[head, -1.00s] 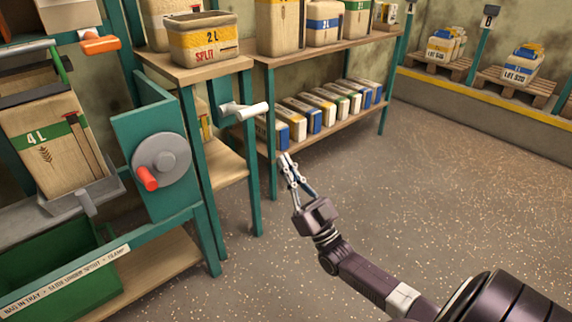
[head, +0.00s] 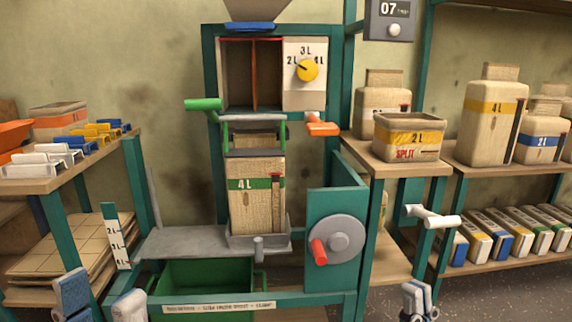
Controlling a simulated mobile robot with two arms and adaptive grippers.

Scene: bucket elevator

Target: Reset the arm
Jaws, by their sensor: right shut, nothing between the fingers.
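My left gripper (head: 100,288) shows at the bottom left of the head view, its two fingers spread wide apart with nothing between them. It is in front of the left shelf and left of the green bin. My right gripper (head: 415,294) shows at the bottom edge, right of centre, with its fingers together and empty. It is in front of the teal stand and touches nothing that I can see. Both arms behind the grippers are out of the picture.
A teal machine holds a 4L bag (head: 257,200), a yellow dial (head: 308,69) and a grey wheel with a red handle (head: 336,240). A green bin (head: 205,280) sits below. A white lever (head: 432,216) sticks out at right.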

